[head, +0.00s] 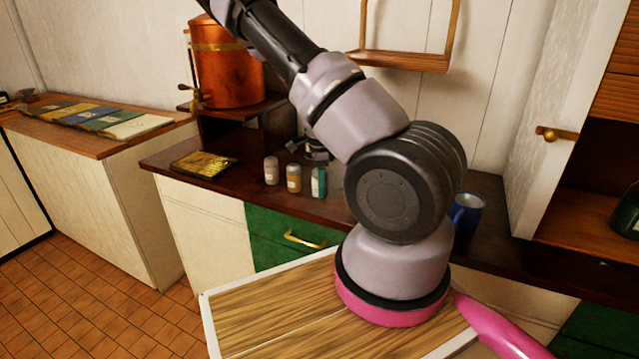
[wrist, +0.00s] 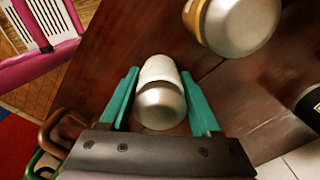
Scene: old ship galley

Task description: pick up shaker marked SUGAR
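A pale shaker with a silvery domed cap (wrist: 160,104) stands between the two teal fingers of my gripper (wrist: 160,84) in the wrist view. The fingers are open, one on each side, with a narrow gap to the shaker. In the head view my gripper (head: 318,180) is at the right end of a short row of shakers, and a teal finger covers much of the shaker there. A shaker with a tan band (head: 294,178) is beside it, also in the wrist view (wrist: 238,22). A greyish shaker (head: 271,170) is at the left. I cannot read any label.
The shakers stand on a dark wooden counter (head: 225,182) above a green drawer (head: 270,240). A gold-coloured flat item (head: 203,162) lies to the left, and a copper urn (head: 228,75) stands behind. A blue mug (head: 466,212) is at the right, beyond my arm.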

